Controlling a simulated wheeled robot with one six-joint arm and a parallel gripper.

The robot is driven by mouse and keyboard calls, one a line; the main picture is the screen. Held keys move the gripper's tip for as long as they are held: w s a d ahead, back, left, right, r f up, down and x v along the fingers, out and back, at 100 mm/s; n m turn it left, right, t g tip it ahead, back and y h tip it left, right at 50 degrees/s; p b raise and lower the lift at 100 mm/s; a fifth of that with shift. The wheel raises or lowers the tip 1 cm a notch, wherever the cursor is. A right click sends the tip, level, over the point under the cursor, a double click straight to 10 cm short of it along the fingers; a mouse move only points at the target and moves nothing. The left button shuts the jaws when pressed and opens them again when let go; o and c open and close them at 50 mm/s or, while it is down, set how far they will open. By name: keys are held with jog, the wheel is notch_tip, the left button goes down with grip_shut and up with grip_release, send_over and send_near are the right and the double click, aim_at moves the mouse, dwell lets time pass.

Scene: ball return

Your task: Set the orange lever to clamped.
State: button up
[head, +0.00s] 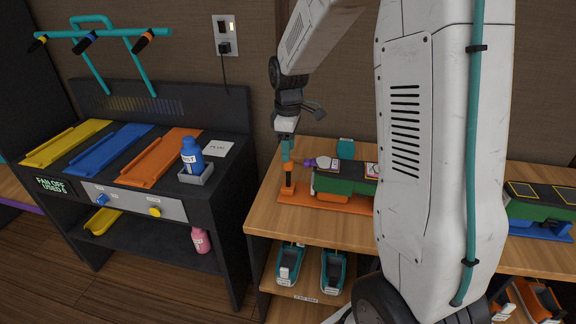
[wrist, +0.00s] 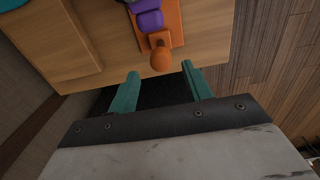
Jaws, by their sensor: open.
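The orange lever (head: 288,182) stands about upright at the left end of an orange base plate (head: 325,203) on the wooden bench. In the wrist view its round orange knob (wrist: 161,61) shows at the end of the plate, close to a purple part (wrist: 149,20). My gripper (head: 286,152) points down just above the lever. In the wrist view its teal fingers (wrist: 160,69) are open and apart, with the knob between and slightly beyond their tips. I see no contact. I cannot read a clamped mark on the lever.
A green and black block (head: 340,184) sits on the plate, right of the lever. A teal object (head: 346,148) stands behind. My arm hides the bench's middle. A dark stand at left holds coloured trays, a blue bottle (head: 191,156) and a knob panel (head: 130,202).

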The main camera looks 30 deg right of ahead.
aim_at(288, 165)
notch_tip(288, 165, down, 6)
jog(key=shift+f, duration=0.25)
grip_shut()
